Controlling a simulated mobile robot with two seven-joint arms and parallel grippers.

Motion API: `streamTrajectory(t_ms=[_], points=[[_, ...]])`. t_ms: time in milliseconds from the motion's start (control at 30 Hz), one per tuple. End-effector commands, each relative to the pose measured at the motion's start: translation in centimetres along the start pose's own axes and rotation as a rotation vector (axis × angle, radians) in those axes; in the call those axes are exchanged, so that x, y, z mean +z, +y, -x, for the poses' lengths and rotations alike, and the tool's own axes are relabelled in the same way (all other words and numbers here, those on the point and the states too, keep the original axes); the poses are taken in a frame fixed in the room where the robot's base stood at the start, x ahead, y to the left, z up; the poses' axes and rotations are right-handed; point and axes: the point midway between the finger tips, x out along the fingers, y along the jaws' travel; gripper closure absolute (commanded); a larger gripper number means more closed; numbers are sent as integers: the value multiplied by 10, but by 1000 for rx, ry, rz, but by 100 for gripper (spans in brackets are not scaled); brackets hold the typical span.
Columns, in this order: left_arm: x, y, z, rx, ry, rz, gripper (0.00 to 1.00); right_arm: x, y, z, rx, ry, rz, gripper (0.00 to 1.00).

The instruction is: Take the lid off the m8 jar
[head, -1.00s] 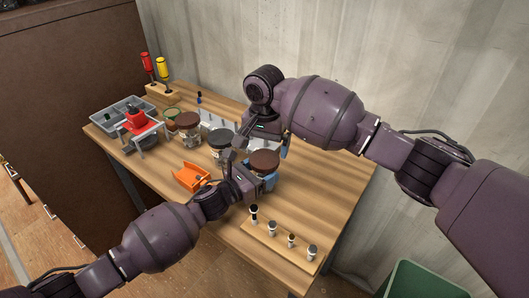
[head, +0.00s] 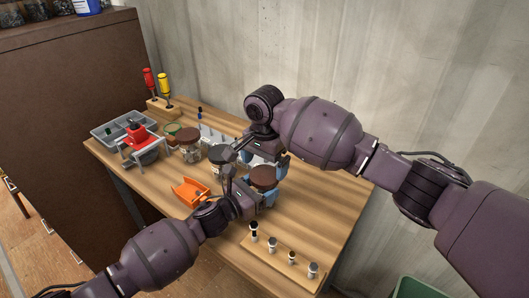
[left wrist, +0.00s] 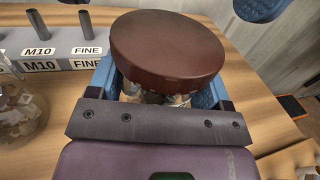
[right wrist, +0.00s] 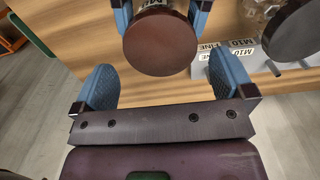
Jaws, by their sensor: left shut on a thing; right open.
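A clear jar with a round brown lid (head: 264,177) stands at the middle right of the table. The lid is on the jar, and its label is only partly visible, so I cannot read it fully. My left gripper is shut on the jar's body just below the lid; the lid (left wrist: 167,48) fills the space above its blue fingers in the left wrist view. My right gripper (right wrist: 163,88) is open and empty, close above the jar. The lid (right wrist: 160,45) lies just ahead of its fingers in the right wrist view, apart from them.
Another brown-lidded jar (head: 188,136) and a dark-lidded jar (head: 219,153) stand to the left. An orange tray (head: 191,192) lies in front of them. A board of pegs (head: 282,262) is at the front right. A labelled M10 FINE rail (left wrist: 65,64) stands behind.

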Motion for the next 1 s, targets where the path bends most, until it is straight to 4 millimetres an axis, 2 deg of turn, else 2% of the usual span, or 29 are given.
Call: streamTrajectory(t_ms=[100, 300, 633, 900, 1000], points=[[0, 0, 0, 1, 0, 0, 94, 0, 0, -15, 1, 0, 0, 0], [0, 0, 0, 1, 1, 0, 94, 0, 0, -30, 0, 0, 1, 0], [0, 0, 0, 1, 1, 0, 94, 0, 0, -32, 0, 1, 1, 0], [0, 0, 0, 1, 1, 0, 94, 0, 0, -32, 0, 1, 1, 40], [0, 0, 0, 1, 1, 0, 94, 0, 0, -32, 0, 1, 2, 42]])
